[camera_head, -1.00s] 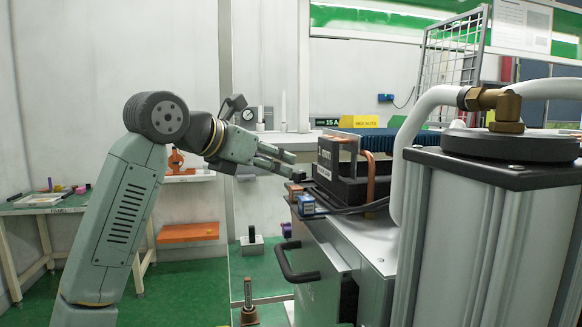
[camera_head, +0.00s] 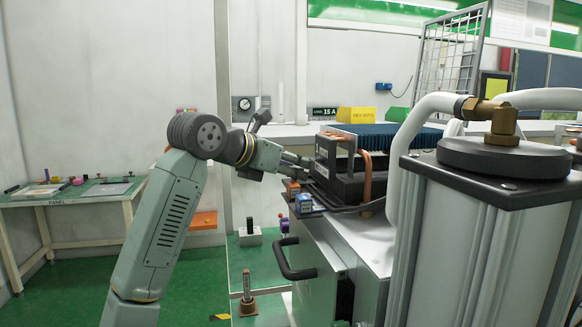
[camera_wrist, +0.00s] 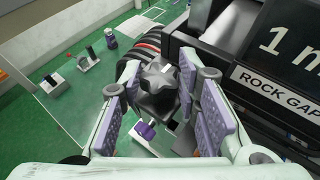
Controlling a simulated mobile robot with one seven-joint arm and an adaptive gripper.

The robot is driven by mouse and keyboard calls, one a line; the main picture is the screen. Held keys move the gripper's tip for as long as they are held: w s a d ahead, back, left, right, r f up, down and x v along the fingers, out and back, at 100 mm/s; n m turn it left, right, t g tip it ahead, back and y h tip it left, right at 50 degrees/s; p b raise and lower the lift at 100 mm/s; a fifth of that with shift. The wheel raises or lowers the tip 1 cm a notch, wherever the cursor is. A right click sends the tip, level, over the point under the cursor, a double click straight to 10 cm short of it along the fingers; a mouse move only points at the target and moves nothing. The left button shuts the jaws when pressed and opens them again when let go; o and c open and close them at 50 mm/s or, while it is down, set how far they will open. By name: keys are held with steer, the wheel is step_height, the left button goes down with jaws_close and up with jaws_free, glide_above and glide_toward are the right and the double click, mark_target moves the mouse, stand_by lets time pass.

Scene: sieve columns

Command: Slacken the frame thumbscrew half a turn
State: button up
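In the wrist view a dark star-shaped knob (camera_wrist: 158,80), which looks like the thumbscrew, sits between the tips of my gripper (camera_wrist: 160,90). One lavender-padded finger is on each side of it. The fingers look open; I cannot tell whether either pad touches the knob. A black frame (camera_wrist: 255,60) with a "ROCK GAP" label lies just right of the fingers. In the head view my gripper (camera_head: 298,166) points right, at the left side of the black unit (camera_head: 345,180) on the cart. The knob is not distinct there.
Orange and blue small blocks (camera_head: 304,203) sit at the cart's left edge, below the gripper. A black cart handle (camera_head: 290,262) sticks out lower down. A large cylinder with a white hose (camera_head: 490,220) stands at right. A panel table (camera_head: 85,195) is at left.

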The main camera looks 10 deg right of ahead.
steer(key=c, duration=0.5)
steer(key=shift+c, duration=0.2)
steer(key=shift+f+n+t+b, duration=0.1)
steer(key=shift+n+t+b, duration=0.25)
steer(key=shift+b, duration=0.25)
steer(key=n+t+y+b, duration=0.1)
steer(key=y+b, duration=0.1)
steer(key=shift+s+d+f+n+t+b, duration=0.1)
steer(key=shift+s+f+n+t+b, duration=0.05)
steer(key=shift+n+t+b, duration=0.2)
steer(key=n+t+y+b, duration=0.2)
steer(key=n+b, duration=0.1)
steer(key=shift+d+y+b, duration=0.15)
steer(key=shift+y+b, duration=0.25)
steer(key=shift+d+r+n+t+y+b, duration=0.1)
steer(key=shift+r+n+t+y+b, duration=0.1)
steer(key=shift+n+y+b, duration=0.35)
steer(key=shift+r+n+t+y+b, duration=0.1)
steer(key=shift+n+t+y+b, duration=0.1)
steer(key=shift+n+y+b, duration=0.3)
